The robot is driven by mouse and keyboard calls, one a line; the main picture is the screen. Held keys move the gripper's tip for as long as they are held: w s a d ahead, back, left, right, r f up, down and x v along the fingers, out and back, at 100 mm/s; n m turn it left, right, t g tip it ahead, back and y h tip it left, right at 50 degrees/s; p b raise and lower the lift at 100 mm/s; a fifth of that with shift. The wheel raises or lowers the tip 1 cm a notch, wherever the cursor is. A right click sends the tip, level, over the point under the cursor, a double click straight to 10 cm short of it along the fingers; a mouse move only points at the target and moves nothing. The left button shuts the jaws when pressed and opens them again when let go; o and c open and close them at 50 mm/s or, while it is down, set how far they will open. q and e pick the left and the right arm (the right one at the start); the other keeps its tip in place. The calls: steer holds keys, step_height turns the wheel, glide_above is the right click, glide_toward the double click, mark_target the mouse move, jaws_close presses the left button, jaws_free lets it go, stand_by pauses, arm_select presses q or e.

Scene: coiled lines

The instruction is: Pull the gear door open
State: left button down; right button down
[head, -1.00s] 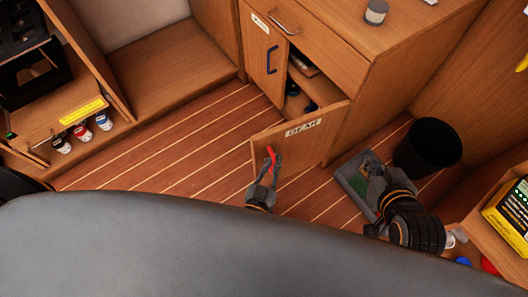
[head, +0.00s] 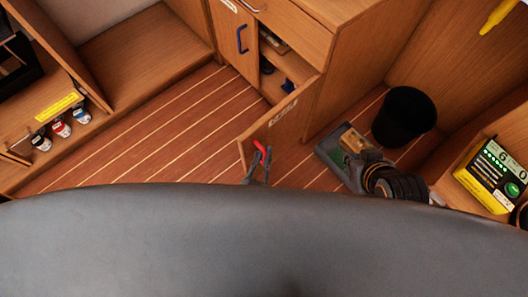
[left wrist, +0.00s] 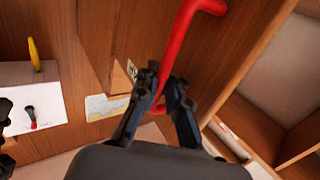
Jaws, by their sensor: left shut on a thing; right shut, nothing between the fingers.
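The gear door (head: 300,106), a wooden panel with a pale label, stands swung out from the cabinet, with the opening exposed behind it. Its red handle (head: 261,147) is near the free edge. My left gripper (head: 259,156) is shut on this handle. In the left wrist view, the red handle (left wrist: 181,40) runs down between the two dark fingers (left wrist: 162,92). My right gripper (head: 350,143) is shut and empty, to the right of the door; its fingertips are hard to make out against a grey tray.
Items, some blue, sit inside the open cabinet (head: 284,62). A closed door with a blue handle (head: 242,38) is beside it. A black bin (head: 404,117) and the grey tray (head: 330,153) stand right of the door. The striped floor (head: 140,135) at left is clear.

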arm_select(q)
steer(key=c, duration=1.4)
jaws_free()
steer(key=shift+s+a+f, duration=0.1)
steer(key=shift+s+a, duration=0.1)
steer(key=shift+s, duration=0.05)
steer(key=shift+w, duration=0.1)
steer(key=s, duration=0.4)
steer(key=s+a, duration=0.1)
steer(key=s, duration=0.3)
steer(key=s+a, duration=0.1)
steer(key=s, duration=0.3)
